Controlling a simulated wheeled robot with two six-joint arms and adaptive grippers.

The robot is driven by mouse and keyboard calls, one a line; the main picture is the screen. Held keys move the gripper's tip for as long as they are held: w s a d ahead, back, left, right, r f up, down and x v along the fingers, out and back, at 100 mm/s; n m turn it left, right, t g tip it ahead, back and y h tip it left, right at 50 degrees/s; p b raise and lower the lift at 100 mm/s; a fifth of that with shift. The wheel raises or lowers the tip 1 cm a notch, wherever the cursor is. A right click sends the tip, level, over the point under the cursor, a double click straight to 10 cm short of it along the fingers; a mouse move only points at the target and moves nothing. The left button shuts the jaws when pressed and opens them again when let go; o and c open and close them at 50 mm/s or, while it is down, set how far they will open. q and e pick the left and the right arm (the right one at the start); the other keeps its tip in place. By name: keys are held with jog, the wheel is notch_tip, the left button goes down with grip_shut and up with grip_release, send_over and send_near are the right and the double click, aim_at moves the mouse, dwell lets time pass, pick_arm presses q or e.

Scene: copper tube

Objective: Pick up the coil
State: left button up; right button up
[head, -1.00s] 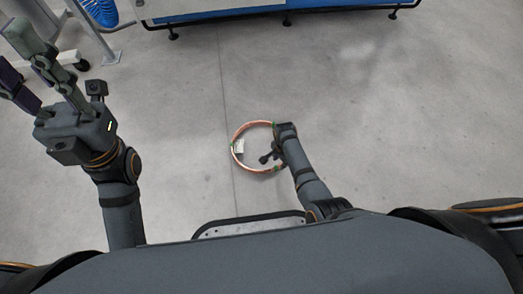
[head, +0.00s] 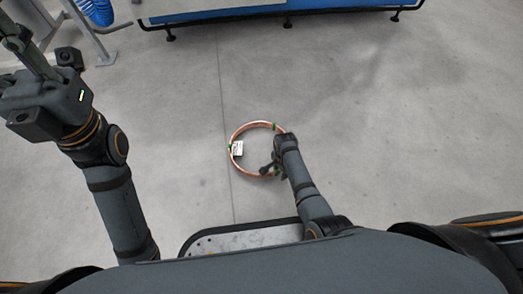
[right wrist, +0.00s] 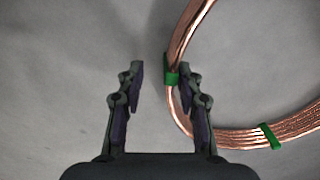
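The coil (head: 237,131), a copper ring with green ties and a white tag (head: 237,149), lies flat on the floor in front of me. My right gripper (head: 271,169) is over its near right side. In the right wrist view the right gripper (right wrist: 160,72) is open and empty. The coil (right wrist: 188,30) passes by the right finger, with a green tie (right wrist: 171,77) just inside that fingertip. The finger hides part of the tube. My left gripper (head: 20,45) is raised at the far left, cut by the frame edge, its fingers spread and empty.
A blue and grey bench (head: 230,14) on black feet stands at the far edge. A metal frame stand (head: 100,45) with a blue part is at the upper left. The grey floor (head: 380,120) around the coil is clear.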

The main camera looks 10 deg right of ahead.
grip_shut()
